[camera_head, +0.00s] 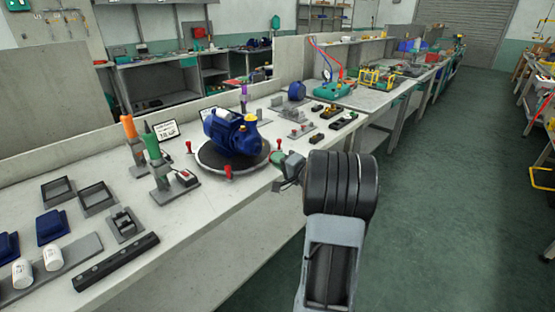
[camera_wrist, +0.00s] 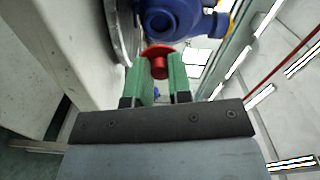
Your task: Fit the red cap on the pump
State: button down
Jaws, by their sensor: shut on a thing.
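The blue pump (camera_head: 232,132) with yellow fittings lies on a round dark turntable (camera_head: 212,163) on the bench. It also shows at the top of the wrist view (camera_wrist: 180,18). My gripper (camera_head: 284,162) is at the bench's front edge, just right of the turntable. In the wrist view, its green fingers (camera_wrist: 160,75) are shut on the stem of the red cap (camera_wrist: 158,62). The cap's wide round end points away from the gripper, toward the pump. The cap looks apart from the pump; the exact gap is unclear.
Red-topped pegs (camera_head: 228,172) stand around the turntable. Orange and green-handled tools (camera_head: 152,146) stand in holders at its left. Small black and yellow parts (camera_head: 330,111) lie to the right. The floor (camera_head: 430,200) right of the bench is clear.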

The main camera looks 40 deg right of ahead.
aim_at(257, 151)
jog(key=shift+w+a+p, duration=0.25)
jog(key=shift+w+p, duration=0.2)
jog(key=shift+w, duration=0.65)
jog(key=shift+w+a+p, duration=0.25)
jog(key=shift+w+p, duration=0.2)
jog(key=shift+w, duration=0.6)
jog(key=shift+w+f+b, duration=0.2)
jog(key=shift+b, duration=0.3)
jog(key=shift+w+a+r+b, duration=0.15)
jog(key=shift+w+b, duration=0.15)
jog(key=shift+w, duration=0.15)
jog(key=shift+b, duration=1.35)
jog(key=shift+w+a+b, duration=0.1)
jog(key=shift+w+b, duration=0.25)
jog(key=shift+b, duration=0.05)
jog(key=c, duration=1)
grip_release()
jog(key=shift+o, duration=0.2)
jog(key=shift+s, duration=0.1)
